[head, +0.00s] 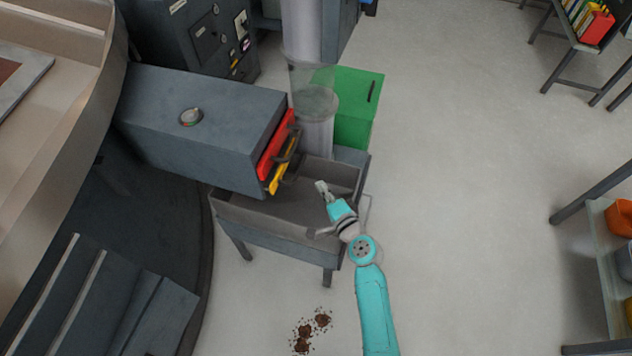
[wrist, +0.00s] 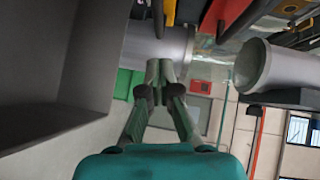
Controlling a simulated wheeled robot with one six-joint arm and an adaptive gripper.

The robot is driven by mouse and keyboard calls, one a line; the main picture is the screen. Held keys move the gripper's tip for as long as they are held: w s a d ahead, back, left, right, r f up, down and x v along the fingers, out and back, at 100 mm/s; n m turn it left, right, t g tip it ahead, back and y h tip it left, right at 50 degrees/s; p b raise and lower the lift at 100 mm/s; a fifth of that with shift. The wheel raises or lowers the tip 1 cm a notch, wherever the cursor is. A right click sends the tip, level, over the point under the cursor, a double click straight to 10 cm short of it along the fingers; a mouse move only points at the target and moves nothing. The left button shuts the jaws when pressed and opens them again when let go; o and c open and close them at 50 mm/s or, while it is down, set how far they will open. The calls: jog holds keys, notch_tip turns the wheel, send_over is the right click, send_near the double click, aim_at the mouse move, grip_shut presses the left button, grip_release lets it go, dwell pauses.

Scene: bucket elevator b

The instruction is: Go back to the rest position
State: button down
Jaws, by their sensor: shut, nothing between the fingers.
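My gripper (head: 322,188) is over the right part of an open grey metal tray (head: 240,210) on legs. In the wrist view my gripper (wrist: 160,68) points at a grey pipe and its fingers are together with nothing between them. My teal arm reaches up from the bottom of the head view. I cannot tell how far the fingertips are from the tray's floor.
A grey housing (head: 200,120) with red and yellow parts and a handle stands left of my gripper. A clear vertical tube (head: 313,95) and a green box (head: 358,105) stand behind. Dark brown clumps (head: 304,332) lie on the floor.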

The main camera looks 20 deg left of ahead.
jog(key=f+v, duration=0.1)
jog(key=v, duration=0.5)
jog(key=shift+d+r, duration=0.25)
jog(key=shift+r, duration=0.3)
jog(key=shift+s, duration=0.15)
jog(key=s+d+f+n+t+h, duration=0.1)
jog(key=s+d+f+h, duration=0.15)
jog(key=s+d, duration=0.7)
jog(key=s+d+f+n+t+h, duration=0.15)
jog(key=s+d+h, duration=0.25)
jog(key=s+d, duration=0.5)
jog(key=s+d+r+n+h, duration=0.2)
jog(key=s+d+r, duration=0.1)
jog(key=s+r, duration=0.5)
jog(key=s+d+r+n+h, duration=0.2)
jog(key=s+r, duration=0.6)
jog(key=s, duration=0.6)
jog(key=d+n, duration=0.1)
jog(key=d, duration=0.1)
jog(key=shift+d+r+h, duration=0.2)
jog(key=shift+d+h, duration=0.1)
jog(key=shift+h, duration=0.05)
jog(key=c, duration=1.9)
grip_release()
